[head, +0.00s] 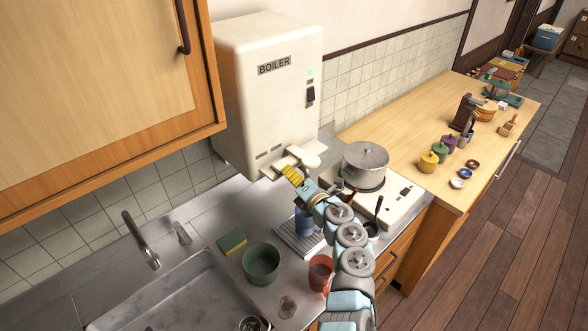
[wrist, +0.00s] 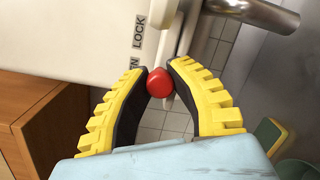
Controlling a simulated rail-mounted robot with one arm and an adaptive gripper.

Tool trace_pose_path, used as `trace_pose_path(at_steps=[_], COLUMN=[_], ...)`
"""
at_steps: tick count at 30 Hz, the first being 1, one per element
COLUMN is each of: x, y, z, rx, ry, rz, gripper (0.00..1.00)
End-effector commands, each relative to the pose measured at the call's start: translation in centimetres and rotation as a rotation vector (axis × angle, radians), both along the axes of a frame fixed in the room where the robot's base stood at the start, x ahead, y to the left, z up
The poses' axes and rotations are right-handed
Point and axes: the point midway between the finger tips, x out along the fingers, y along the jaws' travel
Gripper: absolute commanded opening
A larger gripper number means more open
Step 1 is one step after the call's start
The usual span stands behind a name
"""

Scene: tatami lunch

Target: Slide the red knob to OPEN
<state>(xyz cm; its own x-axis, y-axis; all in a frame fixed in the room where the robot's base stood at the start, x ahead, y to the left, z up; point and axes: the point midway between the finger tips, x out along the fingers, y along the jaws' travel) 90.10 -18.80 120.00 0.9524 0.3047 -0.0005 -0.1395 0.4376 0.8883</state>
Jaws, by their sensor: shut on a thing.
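The red knob (wrist: 160,82) sits between my two fingertips in the wrist view. My gripper (head: 292,174) has yellow-backed, dark-padded fingers, and it is shut on the knob with a pad touching each side. In the head view it is at the lower front of the white boiler (head: 265,95), and the knob is hidden there. In the wrist view a LOCK label (wrist: 139,36) shows above the knob. A label ending in N (wrist: 136,67) is nearer the knob, its other letters hidden behind my left finger.
A lidded pot (head: 365,160) on the stove stands right of my gripper. A blue cup (head: 304,222), a green bowl (head: 261,262) and a red cup (head: 320,271) stand below my arm.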

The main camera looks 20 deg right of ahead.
Motion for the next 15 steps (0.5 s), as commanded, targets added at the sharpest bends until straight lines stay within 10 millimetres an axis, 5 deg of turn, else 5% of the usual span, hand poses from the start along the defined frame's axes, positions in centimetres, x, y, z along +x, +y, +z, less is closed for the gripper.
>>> trace_pose_path(at_steps=[15], x=[-1.3], y=[2.9], z=[0.2], rx=[0.002], ry=[-0.002], rz=[0.005], gripper=[0.0])
